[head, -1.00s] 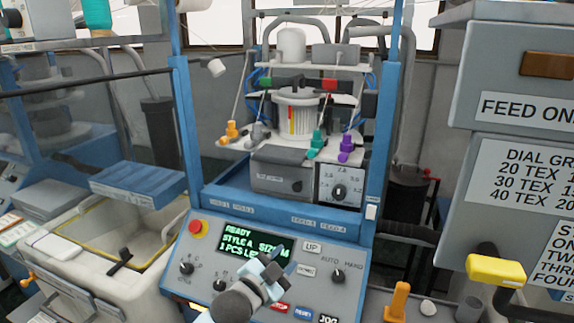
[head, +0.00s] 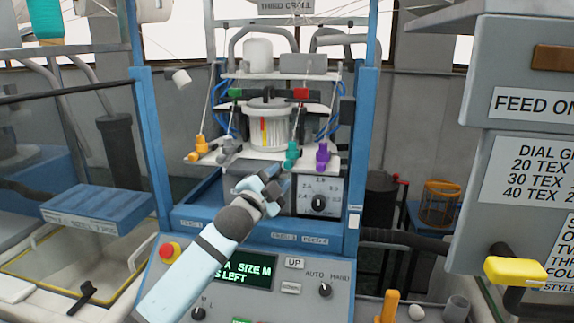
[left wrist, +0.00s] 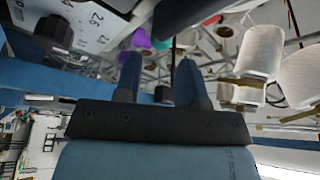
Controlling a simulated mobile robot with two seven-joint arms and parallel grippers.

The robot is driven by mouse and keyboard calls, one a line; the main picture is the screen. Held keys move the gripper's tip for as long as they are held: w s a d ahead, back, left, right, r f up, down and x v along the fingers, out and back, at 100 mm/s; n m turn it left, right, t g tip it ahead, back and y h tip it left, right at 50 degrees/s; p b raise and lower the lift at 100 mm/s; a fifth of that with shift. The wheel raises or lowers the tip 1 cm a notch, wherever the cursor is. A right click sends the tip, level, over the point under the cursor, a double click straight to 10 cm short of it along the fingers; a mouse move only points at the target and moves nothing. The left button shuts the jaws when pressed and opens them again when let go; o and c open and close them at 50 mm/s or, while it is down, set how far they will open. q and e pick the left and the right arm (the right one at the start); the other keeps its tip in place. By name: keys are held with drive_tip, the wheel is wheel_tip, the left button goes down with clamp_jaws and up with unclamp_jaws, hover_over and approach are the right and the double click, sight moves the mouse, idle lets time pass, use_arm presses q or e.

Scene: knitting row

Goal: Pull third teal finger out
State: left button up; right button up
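The teal finger (head: 292,154) stands on the white shelf of the knitting machine, between the grey and purple fingers. A small teal patch (left wrist: 160,45) shows past the fingertips in the left wrist view. My left gripper (head: 272,178) is in front of the machine, below and a little left of the teal finger, apart from it. In the left wrist view my left gripper (left wrist: 160,75) has its two fingers apart with nothing between them. My right gripper is in neither view.
An orange finger (head: 200,148), a grey finger (head: 228,150) and a purple finger (head: 322,155) share the shelf. A dial box (head: 319,196) is just right of my gripper. Blue posts (head: 152,140) flank the opening. White cones (left wrist: 258,52) hang in the left wrist view.

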sight(287, 167)
use_arm(q)
drive_tip(key=x, duration=0.5)
drive_tip(key=shift+w, duration=0.15)
clamp_jaws()
